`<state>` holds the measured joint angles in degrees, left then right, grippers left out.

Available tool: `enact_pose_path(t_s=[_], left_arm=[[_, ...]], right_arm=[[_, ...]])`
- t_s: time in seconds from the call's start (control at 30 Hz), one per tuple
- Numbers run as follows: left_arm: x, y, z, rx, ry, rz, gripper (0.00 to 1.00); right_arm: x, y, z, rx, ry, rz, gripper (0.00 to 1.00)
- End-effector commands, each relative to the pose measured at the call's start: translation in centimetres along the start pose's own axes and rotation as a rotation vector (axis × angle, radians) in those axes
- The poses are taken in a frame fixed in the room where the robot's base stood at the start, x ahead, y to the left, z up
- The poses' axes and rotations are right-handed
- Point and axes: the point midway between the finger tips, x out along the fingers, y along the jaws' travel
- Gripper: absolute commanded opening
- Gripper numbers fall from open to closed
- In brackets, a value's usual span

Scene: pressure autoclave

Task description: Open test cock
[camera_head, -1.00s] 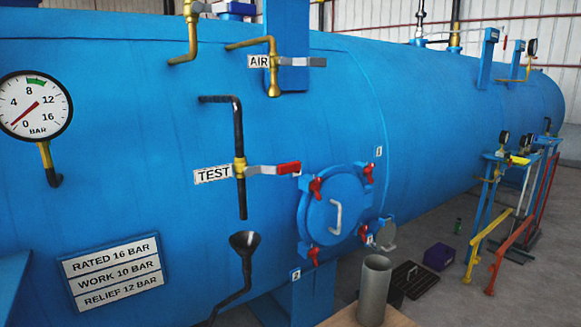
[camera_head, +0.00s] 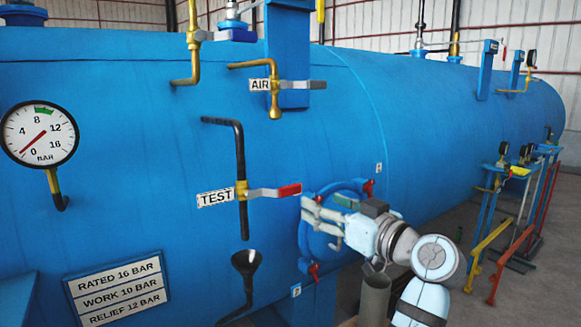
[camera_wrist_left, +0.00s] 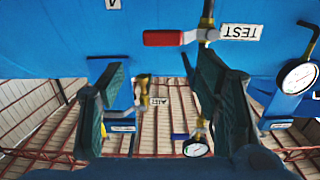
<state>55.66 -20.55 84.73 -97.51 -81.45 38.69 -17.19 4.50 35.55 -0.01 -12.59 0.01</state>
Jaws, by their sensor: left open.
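The test cock (camera_head: 241,190) is a brass valve on a black vertical pipe, right of the white TEST label (camera_head: 215,197). Its lever points right, horizontal across the pipe, with a red grip (camera_head: 289,190). In the left wrist view, which is upside down, the red grip (camera_wrist_left: 165,38) and the label (camera_wrist_left: 240,32) show beyond the fingertips. My left gripper (camera_head: 318,209) is open and empty, just right of and slightly below the grip's end, apart from it in the picture. Its two fingers also show in the left wrist view (camera_wrist_left: 160,85). My right gripper is not in view.
A round blue hatch (camera_head: 325,245) with red clamps is partly hidden behind my left gripper. The AIR valve (camera_head: 275,86) is above the test cock, and a black funnel (camera_head: 245,263) is below. A pressure gauge (camera_head: 39,133) is at left. A grey cylinder (camera_head: 374,297) stands below my arm.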

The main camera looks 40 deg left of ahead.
Motion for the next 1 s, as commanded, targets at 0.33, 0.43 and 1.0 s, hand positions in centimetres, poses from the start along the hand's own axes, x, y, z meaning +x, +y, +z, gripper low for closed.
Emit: enact_pose_path(t_s=[0.33,0.43,1.0], left_arm=[[8.1,-0.3,-0.6,0.006,0.005,-0.001,0.58],[10.2,-0.2,-0.5,0.005,0.004,0.0,0.58],[12.4,-0.2,-0.1,0.003,0.001,0.003,0.44]], right_arm=[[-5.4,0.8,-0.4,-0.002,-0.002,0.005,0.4],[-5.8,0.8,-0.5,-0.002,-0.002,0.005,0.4],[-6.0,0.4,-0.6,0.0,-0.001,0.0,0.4]])
